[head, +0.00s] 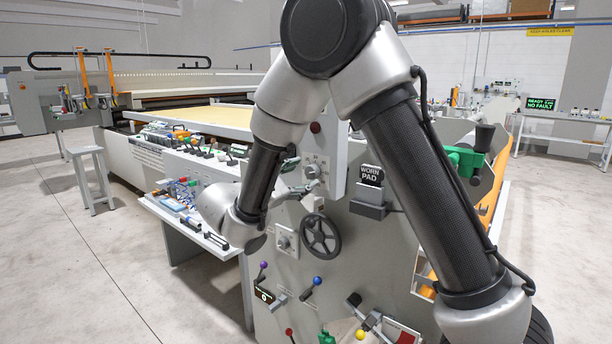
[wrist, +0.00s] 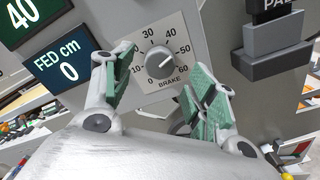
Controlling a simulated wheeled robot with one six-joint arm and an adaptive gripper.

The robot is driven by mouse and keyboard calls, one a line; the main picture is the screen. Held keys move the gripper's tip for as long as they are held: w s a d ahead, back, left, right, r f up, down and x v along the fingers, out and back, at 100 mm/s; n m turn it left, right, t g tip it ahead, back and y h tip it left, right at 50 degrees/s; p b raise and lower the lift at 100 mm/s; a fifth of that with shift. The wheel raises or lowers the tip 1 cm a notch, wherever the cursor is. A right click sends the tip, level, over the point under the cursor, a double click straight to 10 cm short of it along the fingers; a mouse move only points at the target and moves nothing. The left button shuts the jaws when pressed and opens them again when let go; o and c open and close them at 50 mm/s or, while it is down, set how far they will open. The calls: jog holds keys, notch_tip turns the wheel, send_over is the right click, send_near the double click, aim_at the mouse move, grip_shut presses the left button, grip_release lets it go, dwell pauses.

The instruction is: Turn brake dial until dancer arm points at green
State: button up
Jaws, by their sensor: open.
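The brake dial (wrist: 160,62) is a round grey knob on a pale square plate (wrist: 182,38) marked with numbers up to 60 and the word BRAKE. Its exact setting is too small to read surely. My gripper (wrist: 159,64) is open, with one green-padded finger to the left of the dial and the other to its lower right. No contact with the knob shows. In the head view my gripper (head: 302,178) is at the pale dial plate (head: 316,165), partly behind my arm. I cannot pick out the dancer arm or its green mark with certainty.
A display reading FED cm 0 (wrist: 66,68) is left of the dial. A grey holder (wrist: 272,50) juts out at right. Below the dial are a black handwheel (head: 320,236) and several coloured-knob levers. A green bracket (head: 465,158) sits at right.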

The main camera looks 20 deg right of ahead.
jog(key=v, duration=0.8)
jog(key=shift+s+a, duration=0.2)
jog(key=shift+a, duration=0.05)
jog(key=s+d+f+m+g+y, duration=0.5)
jog(key=s+d+f+g, duration=0.3)
jog(key=s+d+g, duration=0.3)
jog(key=s+d+r+m+t+y, duration=0.2)
jog(key=s+d+r+m+y, duration=0.2)
jog(key=s+d+m, duration=0.2)
jog(key=s+d+r+m+t+y, duration=0.2)
jog(key=s+d+r+m+y, duration=0.2)
jog(key=s, duration=0.5)
jog(key=d+m+y, duration=0.1)
jog(key=d+m, duration=0.1)
jog(key=d, duration=0.1)
jog(key=shift+s+d+r+t+y, duration=0.25)
jog(key=shift+s+d+t+y, duration=0.05)
jog(key=shift+s+d+t, duration=0.1)
dwell(1.5)
